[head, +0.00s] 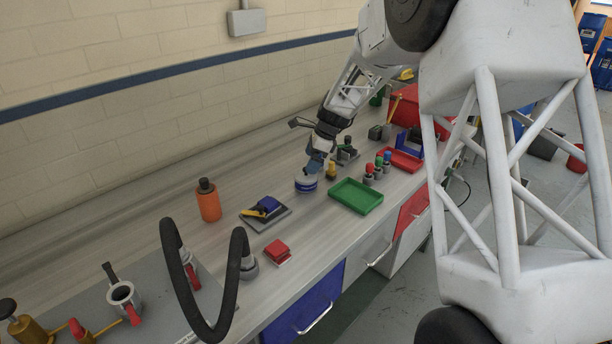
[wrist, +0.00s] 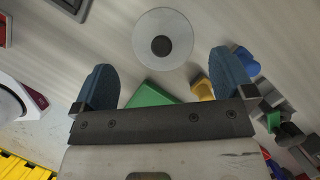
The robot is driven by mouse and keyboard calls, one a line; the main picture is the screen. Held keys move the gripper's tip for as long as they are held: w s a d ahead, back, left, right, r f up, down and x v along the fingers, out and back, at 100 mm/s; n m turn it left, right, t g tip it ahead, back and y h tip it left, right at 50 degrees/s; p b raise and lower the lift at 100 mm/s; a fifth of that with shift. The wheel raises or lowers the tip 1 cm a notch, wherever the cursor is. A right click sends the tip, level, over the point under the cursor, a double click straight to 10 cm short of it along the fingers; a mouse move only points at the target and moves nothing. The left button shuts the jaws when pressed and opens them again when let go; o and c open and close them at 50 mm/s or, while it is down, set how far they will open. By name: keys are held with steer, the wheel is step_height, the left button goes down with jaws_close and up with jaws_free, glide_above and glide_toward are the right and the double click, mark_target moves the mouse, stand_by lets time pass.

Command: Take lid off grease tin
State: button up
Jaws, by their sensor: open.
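The grease tin (head: 306,185) is a short round tin with a blue band and a pale top, standing upright on the bench. In the wrist view its round grey lid (wrist: 180,27) shows from above with a dark knob (wrist: 161,45) at its centre; the lid appears to be on the tin. My gripper (head: 317,163) is just above the tin in the head view. In the wrist view its two blue fingers (wrist: 163,62) are wide apart, one on each side of the lid's near edge, with nothing between them. The exact height above the knob is hard to tell.
A green tray (head: 356,196) lies right of the tin, with a small yellow item (head: 331,171) close by. Left are a grey plate (head: 279,221) with blue and yellow items, and an orange bottle (head: 208,203). A black hose (head: 174,275) arches in front. Bare bench lies behind the tin.

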steer(key=shift+x, duration=2.4)
steer(key=shift+w, duration=0.1)
steer(key=shift+r, duration=0.1)
steer(key=shift+c, duration=0.2)
steer(key=c, duration=0.7)
